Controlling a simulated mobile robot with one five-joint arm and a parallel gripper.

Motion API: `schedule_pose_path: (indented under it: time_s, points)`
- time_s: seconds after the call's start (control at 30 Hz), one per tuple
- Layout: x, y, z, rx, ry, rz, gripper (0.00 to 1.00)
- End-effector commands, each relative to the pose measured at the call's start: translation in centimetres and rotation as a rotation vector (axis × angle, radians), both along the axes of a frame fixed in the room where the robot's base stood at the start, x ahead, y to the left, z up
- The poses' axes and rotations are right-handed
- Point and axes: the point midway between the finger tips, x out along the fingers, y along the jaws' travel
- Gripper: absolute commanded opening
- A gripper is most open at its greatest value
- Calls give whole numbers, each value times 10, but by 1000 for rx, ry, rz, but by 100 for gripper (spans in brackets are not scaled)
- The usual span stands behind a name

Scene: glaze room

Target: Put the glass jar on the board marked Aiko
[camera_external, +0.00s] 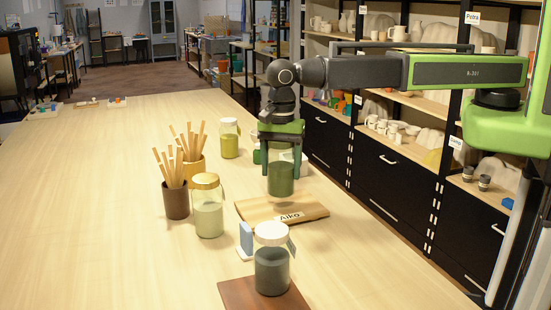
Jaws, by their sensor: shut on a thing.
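My gripper (281,172) points down and is shut on a glass jar (281,181) with dark green contents. The jar seems to hang a little above the board. The board's visible top is bare.
A gold-lidded jar (208,215) stands left of the board. A white-lidded dark jar (271,268) stands on a brown board (235,292) in front, beside a blue upright piece (246,240). Stick-filled pots (176,204) and a yellow-green jar (229,142) stand behind left.

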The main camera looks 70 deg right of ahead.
Motion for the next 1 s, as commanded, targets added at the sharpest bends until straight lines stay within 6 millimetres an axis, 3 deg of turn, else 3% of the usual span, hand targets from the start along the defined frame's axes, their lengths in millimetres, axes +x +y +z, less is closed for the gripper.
schedule_pose_path:
  time_s: [0.17, 0.4, 0.77, 0.8, 0.93, 1.0]
  points:
    - [0, 0, -7, 0, 0, 0, 0]
    - [0, 0, -43, 0, 0, 0, 0]
    - [0, 0, -43, 0, 0, 0, 0]
    - [0, 0, -43, 0, 0, 0, 67]
    - [0, 0, -42, 0, 0, 0, 84]
    - [0, 0, -42, 0, 0, 0, 87]
